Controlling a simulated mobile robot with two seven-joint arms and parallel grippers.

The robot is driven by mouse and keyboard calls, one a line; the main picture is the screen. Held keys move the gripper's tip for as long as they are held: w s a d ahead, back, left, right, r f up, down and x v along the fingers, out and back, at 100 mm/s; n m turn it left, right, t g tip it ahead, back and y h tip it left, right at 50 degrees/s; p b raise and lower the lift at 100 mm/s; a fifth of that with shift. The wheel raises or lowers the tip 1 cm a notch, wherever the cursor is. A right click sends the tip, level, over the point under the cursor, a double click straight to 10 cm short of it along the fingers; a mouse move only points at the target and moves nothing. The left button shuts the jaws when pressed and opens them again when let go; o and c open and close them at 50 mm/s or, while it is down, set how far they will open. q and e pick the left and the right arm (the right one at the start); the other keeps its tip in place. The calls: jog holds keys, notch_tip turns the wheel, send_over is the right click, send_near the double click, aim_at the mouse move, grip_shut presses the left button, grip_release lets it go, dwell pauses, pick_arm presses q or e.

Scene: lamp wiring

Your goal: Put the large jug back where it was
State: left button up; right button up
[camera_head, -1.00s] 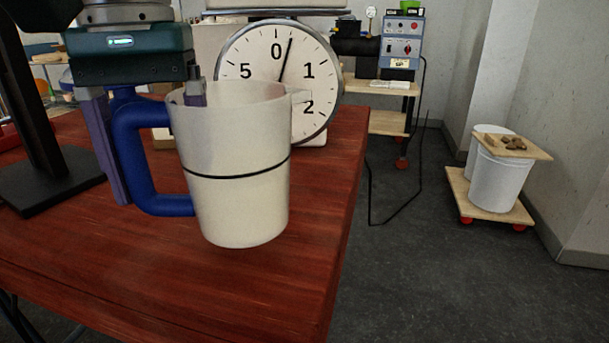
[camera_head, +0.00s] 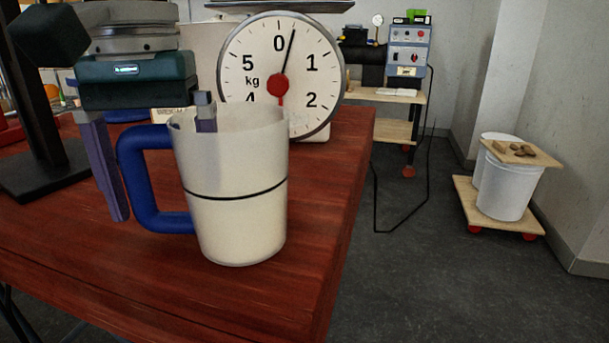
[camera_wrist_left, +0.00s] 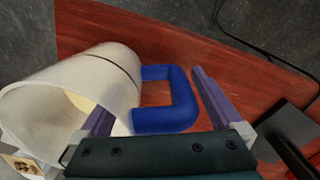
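The large jug (camera_head: 236,215) is cream-white with a black line round it and a blue handle (camera_head: 132,175). It is upright and appears to stand on the red-brown table near its right edge. My left gripper (camera_head: 160,155) is open around the handle side. One purple finger is outside the handle; the other reaches down at the jug's rim. In the left wrist view the jug (camera_wrist_left: 60,100) lies at the left and the handle (camera_wrist_left: 180,100) between the spread fingers, with a gap to the outer finger. My right gripper is not in view.
A dial scale (camera_head: 310,75) stands close behind the jug, its pointer near 0. A black stand (camera_head: 45,160) is at the left. Bare table (camera_head: 180,285) lies in front. Beyond the table's right edge are a floor cable, a workbench (camera_head: 400,96) and white buckets (camera_head: 503,190).

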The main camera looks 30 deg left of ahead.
pick_arm(q)
jog(key=shift+r, duration=0.1)
notch_tip(320, 180, up, 12)
jog(key=p, duration=0.9)
jog(key=shift+w+r, duration=0.1)
jog(key=shift+r, duration=0.05)
jog(key=shift+d, duration=0.1)
